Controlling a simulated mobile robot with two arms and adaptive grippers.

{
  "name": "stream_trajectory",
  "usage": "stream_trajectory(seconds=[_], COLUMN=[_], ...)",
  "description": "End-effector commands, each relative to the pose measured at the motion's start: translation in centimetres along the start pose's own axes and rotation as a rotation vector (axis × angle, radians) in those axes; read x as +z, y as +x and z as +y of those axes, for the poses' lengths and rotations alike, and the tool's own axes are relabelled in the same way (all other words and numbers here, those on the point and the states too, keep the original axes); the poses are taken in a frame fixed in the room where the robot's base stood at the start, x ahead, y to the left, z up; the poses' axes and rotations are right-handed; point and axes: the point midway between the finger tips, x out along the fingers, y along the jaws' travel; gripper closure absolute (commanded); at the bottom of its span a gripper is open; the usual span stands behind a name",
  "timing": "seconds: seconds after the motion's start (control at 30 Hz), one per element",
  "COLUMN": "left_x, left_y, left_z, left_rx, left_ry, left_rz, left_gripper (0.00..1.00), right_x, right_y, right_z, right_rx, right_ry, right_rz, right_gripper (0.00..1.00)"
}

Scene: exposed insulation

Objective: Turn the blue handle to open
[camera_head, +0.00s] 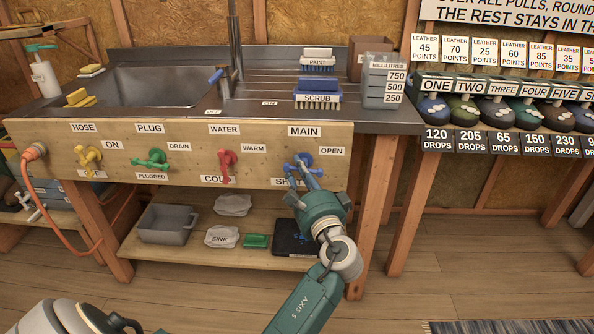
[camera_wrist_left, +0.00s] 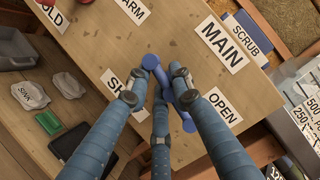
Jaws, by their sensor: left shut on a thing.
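The blue handle (camera_head: 304,159) is on the wooden panel (camera_head: 260,140) under the MAIN label (camera_head: 304,131). The SHUT label is at its lower left, partly hidden by my gripper, and the OPEN label (camera_head: 331,151) is to its right. My left gripper (camera_head: 299,168) is shut on the blue handle, reaching up from below. In the left wrist view its blue fingers close around the handle (camera_wrist_left: 151,63), whose bar runs from upper left to lower right between them. Part of the bar is hidden by the fingers. My right gripper is not in view.
On the same panel are a yellow handle (camera_head: 87,157), a green handle (camera_head: 152,159) and a red handle (camera_head: 226,162). A metal sink (camera_head: 160,85) is above. The lower shelf (camera_head: 180,244) holds a grey bin (camera_head: 166,224). Wooden table legs flank the area.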

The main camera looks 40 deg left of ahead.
Motion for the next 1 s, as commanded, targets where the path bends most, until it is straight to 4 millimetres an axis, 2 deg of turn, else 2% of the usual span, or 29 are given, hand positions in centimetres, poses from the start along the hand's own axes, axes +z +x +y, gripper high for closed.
stream_trajectory(seconds=[0.03, 0.7, 0.73, 0.8, 1.0], left_x=[0.0, -0.04, -0.04, -0.05, -0.08], left_y=[0.02, 0.06, 0.06, 0.05, 0.02], left_z=[-0.61, -0.56, -0.56, -0.56, -0.39], left_rx=[-0.003, 0.018, 0.018, 0.018, 0.02], left_ry=[-0.024, -0.081, -0.081, -0.08, -0.077], left_rz=[0.001, 0.002, 0.002, 0.002, 0.002], left_gripper=[1.0, 1.0, 0.74, 0.6, 0.6], right_x=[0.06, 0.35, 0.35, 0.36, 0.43], right_y=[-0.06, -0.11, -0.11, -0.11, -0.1], right_z=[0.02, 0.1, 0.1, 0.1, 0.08], right_rx=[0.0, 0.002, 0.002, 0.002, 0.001], right_ry=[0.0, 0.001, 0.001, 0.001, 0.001], right_rz=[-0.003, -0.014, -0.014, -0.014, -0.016], right_gripper=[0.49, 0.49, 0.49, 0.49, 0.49])
